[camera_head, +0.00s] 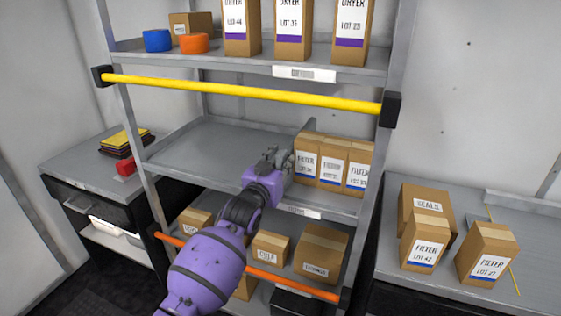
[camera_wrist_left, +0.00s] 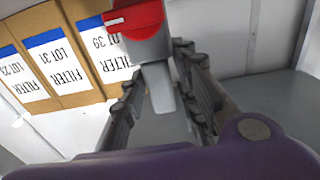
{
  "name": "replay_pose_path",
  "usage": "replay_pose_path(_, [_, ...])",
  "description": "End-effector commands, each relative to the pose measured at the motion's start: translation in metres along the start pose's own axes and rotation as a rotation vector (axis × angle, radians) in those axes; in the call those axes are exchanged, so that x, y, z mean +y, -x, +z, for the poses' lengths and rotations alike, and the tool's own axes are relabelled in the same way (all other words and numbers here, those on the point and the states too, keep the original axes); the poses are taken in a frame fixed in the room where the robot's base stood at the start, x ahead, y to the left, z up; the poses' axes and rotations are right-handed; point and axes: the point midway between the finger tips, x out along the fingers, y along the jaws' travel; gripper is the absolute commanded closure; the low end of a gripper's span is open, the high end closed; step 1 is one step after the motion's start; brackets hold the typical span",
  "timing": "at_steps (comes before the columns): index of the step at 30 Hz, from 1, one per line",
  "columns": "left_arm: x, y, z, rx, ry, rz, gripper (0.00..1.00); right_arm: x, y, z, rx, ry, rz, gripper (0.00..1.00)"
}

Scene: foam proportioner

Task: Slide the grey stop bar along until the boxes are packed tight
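Three brown FILTER boxes (camera_head: 334,163) stand side by side at the right end of the middle shelf; they also show upside down in the wrist view (camera_wrist_left: 62,72). The grey stop bar (camera_head: 309,127) stands at their left side, mostly hidden behind my gripper in the head view. In the wrist view a grey tongue (camera_wrist_left: 159,87) with a red-topped grey block (camera_wrist_left: 140,22) above it lies between my fingers. My left gripper (camera_head: 283,160) is open around this tongue, with a gap visible on the right. The block covers part of the nearest box. My right gripper is not in view.
The middle shelf (camera_head: 200,150) is bare left of the gripper. A yellow rail (camera_head: 240,91) crosses above it, an orange rail (camera_head: 280,284) below. DRYER boxes (camera_head: 293,30) stand on the top shelf. More FILTER boxes (camera_head: 487,252) stand on the right counter.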

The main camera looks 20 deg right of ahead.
Motion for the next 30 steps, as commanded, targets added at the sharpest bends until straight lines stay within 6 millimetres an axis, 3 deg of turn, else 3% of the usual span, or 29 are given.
replay_pose_path(3, [0.007,0.0,0.003,-0.003,0.008,0.009,0.58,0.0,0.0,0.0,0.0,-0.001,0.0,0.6])
replay_pose_path(20, [0.002,0.004,0.002,-0.001,0.001,0.003,0.58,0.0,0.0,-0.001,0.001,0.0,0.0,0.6])
replay_pose_path(25, [0.002,0.024,0.002,-0.001,0.002,0.003,0.58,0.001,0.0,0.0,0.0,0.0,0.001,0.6])
replay_pose_path(30, [0.002,0.058,0.002,0.0,0.002,0.003,0.58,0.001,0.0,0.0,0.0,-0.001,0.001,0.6])
